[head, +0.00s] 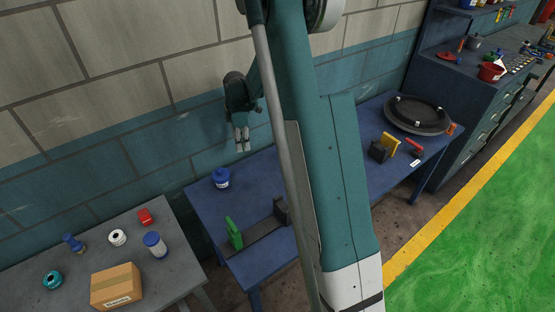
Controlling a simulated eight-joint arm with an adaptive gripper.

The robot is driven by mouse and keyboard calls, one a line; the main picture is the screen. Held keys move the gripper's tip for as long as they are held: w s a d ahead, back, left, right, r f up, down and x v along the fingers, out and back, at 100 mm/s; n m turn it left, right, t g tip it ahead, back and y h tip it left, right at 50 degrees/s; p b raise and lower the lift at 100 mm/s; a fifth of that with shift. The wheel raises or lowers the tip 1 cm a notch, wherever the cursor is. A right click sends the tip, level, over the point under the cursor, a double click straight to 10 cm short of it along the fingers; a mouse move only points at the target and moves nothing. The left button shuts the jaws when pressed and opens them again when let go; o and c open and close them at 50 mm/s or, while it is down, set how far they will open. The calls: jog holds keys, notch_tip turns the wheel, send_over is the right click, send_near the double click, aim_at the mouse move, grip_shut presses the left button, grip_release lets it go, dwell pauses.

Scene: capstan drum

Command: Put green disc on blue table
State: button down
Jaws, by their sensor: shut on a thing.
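The blue table (205,207) stands against the wall, with its middle hidden behind my arm. My gripper (242,147) hangs fingers down above the table's back edge, near the wall. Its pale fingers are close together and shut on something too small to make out. I see no clear green disc. A teal ring-shaped roll (52,281) lies on the grey table (190,262) at the left. A bright green upright piece (233,233) stands on the blue table at the end of a dark strip; I cannot tell if it is a disc.
On the blue table are a blue pot (221,178), a black upright (281,211), a yellow-and-black holder (384,147), a red piece (414,147) and a large round black tray (418,114). A cardboard box (117,287) stands on the grey table.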

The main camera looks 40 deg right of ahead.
jog(key=shift+d+f, duration=0.1)
jog(key=shift+d, duration=0.55)
jog(key=shift+f, duration=0.1)
send_over(248, 166)
jog(key=shift+a+f+b, duration=0.15)
jog(key=shift+f+b, duration=0.2)
jog(key=shift+f, duration=2.7)
jog(key=shift+f, duration=1.85)
jog(key=shift+f+b, duration=0.15)
jog(key=shift+b, duration=0.2)
jog(key=c, duration=2.4)
grip_release()
jog(key=shift+r, duration=0.2)
